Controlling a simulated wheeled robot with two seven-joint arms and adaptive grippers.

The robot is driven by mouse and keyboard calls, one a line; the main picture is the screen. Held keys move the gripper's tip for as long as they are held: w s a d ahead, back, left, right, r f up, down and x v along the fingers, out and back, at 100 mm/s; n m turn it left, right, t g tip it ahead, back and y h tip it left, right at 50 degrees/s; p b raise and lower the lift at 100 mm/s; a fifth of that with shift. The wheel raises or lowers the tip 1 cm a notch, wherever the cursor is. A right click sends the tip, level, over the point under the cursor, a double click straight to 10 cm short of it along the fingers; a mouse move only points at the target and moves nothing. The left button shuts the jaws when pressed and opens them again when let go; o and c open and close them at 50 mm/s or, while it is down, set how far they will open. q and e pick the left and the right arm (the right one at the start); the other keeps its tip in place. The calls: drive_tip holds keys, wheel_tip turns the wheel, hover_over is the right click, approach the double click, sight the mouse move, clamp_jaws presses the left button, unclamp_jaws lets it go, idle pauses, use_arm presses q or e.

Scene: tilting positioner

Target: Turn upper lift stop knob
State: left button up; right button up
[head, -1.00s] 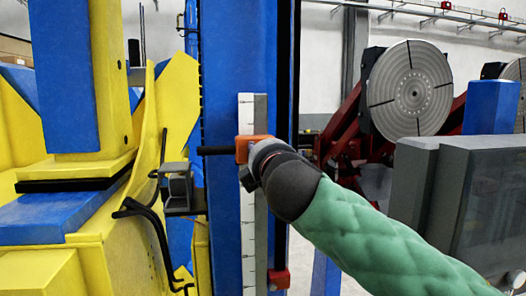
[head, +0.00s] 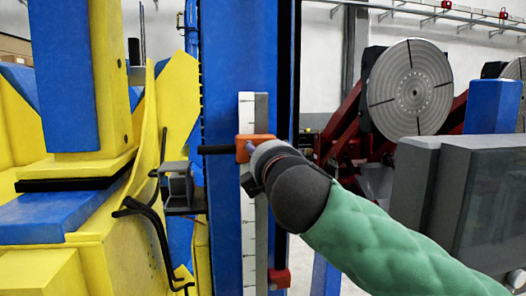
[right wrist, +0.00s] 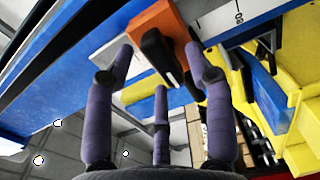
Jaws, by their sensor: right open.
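The upper lift stop is an orange block (head: 243,150) on the white scale strip of the blue column. A black rod sticks out to its left in the head view. In the right wrist view, the orange block (right wrist: 178,30) carries a black elongated knob (right wrist: 160,52). My right gripper (head: 256,165) is at the block's front right side in the head view. In the right wrist view, my right gripper (right wrist: 160,62) is open, its fingers spread around the knob; whether any finger touches it I cannot tell. My left gripper is not in view.
A red lower stop (head: 279,277) sits further down the blue column (head: 228,60). A small grey bracket (head: 177,185) with black cables stands left of the column. Yellow and blue machine parts fill the left. A round slotted plate (head: 410,90) stands behind at right.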

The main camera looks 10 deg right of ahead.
drive_tip(key=s, duration=0.9)
drive_tip(key=shift+s, duration=0.3)
drive_tip(key=shift+w, duration=0.1)
